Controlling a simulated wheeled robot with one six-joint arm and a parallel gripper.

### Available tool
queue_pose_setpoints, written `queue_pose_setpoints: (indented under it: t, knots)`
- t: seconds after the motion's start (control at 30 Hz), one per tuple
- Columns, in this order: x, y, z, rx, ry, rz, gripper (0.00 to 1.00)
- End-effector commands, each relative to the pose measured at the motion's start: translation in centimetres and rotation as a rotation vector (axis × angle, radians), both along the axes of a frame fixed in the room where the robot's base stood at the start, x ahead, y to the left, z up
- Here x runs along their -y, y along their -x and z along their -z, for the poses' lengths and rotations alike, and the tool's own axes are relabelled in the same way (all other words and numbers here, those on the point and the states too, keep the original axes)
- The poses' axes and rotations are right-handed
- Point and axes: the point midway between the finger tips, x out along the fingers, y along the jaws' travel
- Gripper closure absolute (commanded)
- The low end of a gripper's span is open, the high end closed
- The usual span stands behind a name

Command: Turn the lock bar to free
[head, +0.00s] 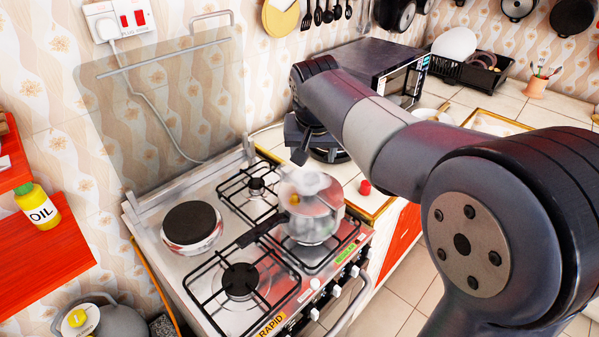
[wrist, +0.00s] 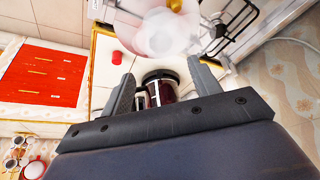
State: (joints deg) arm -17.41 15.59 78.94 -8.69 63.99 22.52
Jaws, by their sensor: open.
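A steaming pot (head: 312,218) with a long black handle (head: 262,230) stands on the front right burner. A small yellow part (head: 294,199) shows at its top, partly veiled by white steam. I cannot pick out a lock bar for certain. My gripper (head: 303,150) hangs just above and behind the pot, apart from it, fingers open. In the wrist view the open fingers of my gripper (wrist: 162,78) have nothing clasped between them. The pot (wrist: 165,38) shows beyond the fingertips there, pale and blurred by steam.
A red object (head: 365,187) sits on the counter right of the pot. A microwave (head: 400,80) stands behind my arm. A dark jar (wrist: 160,88) shows below the fingers.

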Motion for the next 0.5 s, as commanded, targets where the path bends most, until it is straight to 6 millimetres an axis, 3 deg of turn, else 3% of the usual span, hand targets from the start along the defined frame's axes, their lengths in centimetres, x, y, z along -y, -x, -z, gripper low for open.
queue_pose_setpoints:
  t: [0.17, 0.5]
  knots:
    - [-0.1, -0.3, 1.1, -0.015, -0.002, 0.000, 0.41]
    - [0.1, -2.7, 6.9, -0.015, 0.000, 0.000, 0.41]
